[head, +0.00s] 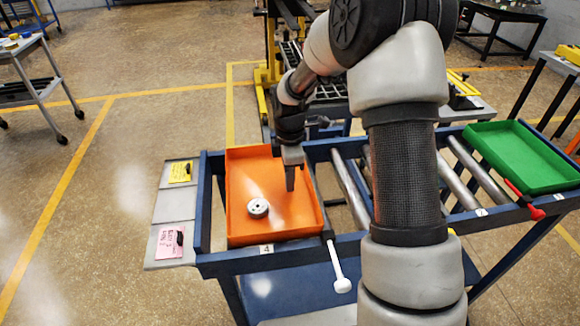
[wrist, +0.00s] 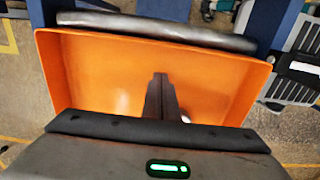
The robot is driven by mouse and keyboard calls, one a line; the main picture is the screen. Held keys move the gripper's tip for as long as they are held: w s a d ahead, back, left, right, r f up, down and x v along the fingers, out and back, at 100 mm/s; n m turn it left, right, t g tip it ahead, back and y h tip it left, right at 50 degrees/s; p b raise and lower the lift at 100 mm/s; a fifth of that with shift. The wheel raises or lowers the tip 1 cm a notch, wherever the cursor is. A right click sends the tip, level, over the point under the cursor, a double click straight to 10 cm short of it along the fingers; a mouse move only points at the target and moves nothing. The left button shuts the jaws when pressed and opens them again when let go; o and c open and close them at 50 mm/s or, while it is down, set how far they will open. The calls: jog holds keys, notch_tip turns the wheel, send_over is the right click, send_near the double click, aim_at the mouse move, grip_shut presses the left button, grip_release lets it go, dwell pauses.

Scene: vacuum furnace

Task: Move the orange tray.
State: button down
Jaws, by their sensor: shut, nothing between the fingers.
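The orange tray (head: 246,182) lies at the left end of a blue roller cart in the head view, and a small round white-grey part (head: 258,208) rests in it. My gripper (head: 290,188) points down over the right part of the tray, with its fingers together and empty. I cannot tell whether the fingertips touch the tray floor. In the wrist view the tray (wrist: 105,75) fills most of the picture, and my closed fingers (wrist: 160,80) show in front of its floor. The round part is mostly hidden there.
The blue cart (head: 230,262) has bare metal rollers (head: 350,185) right of the tray. A green tray (head: 520,155) sits at its right end. A white-knobbed lever (head: 340,270) hangs at the front, and a red lever (head: 526,200) is near the green tray. Grey side plates with labels (head: 172,210) flank the left end.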

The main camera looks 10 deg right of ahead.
aim_at(304, 191)
jog(key=d, duration=0.3)
jog(key=shift+d, duration=0.5)
